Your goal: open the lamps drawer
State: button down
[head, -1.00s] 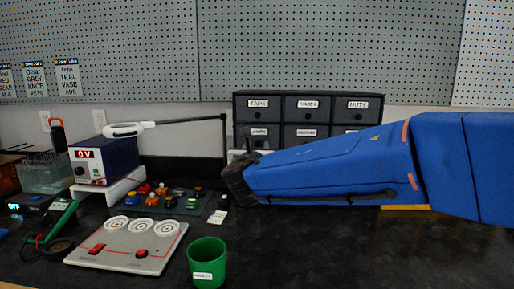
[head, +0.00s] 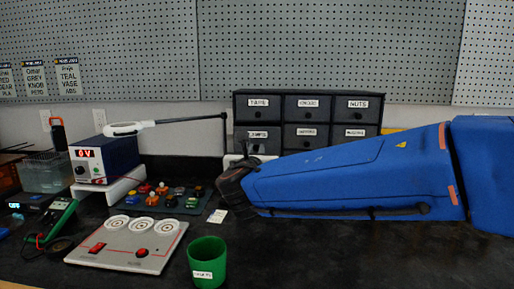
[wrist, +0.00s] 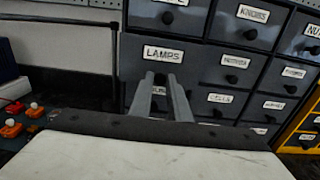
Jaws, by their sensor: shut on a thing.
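The drawer cabinet (head: 308,117) stands at the back of the bench. The lamps drawer (head: 257,134) is in its left column, second row, and shows large in the wrist view (wrist: 163,54). Its front appears to stand slightly forward of its neighbours. My gripper (wrist: 160,80) is at the knob of this drawer, just under the label, and is shut on the knob. The fingers largely hide the knob in the wrist view. In the head view my blue arm crosses in front of the cabinet's lower part and hides the lower drawers.
A green cup (head: 207,262) and a grey panel with round dials (head: 128,244) stand on the front bench. A lamp on a jointed arm (head: 124,128) reaches along the left. A mat with several small coloured parts (head: 166,198) lies left of my gripper. The bench front right is clear.

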jog(key=s, duration=0.7)
jog(key=shift+a, duration=0.15)
jog(key=c, duration=1.7)
grip_release()
jog(key=shift+s, duration=0.15)
jog(key=s, duration=1.7)
jog(key=shift+s+a, duration=0.1)
jog(key=shift+a, duration=0.2)
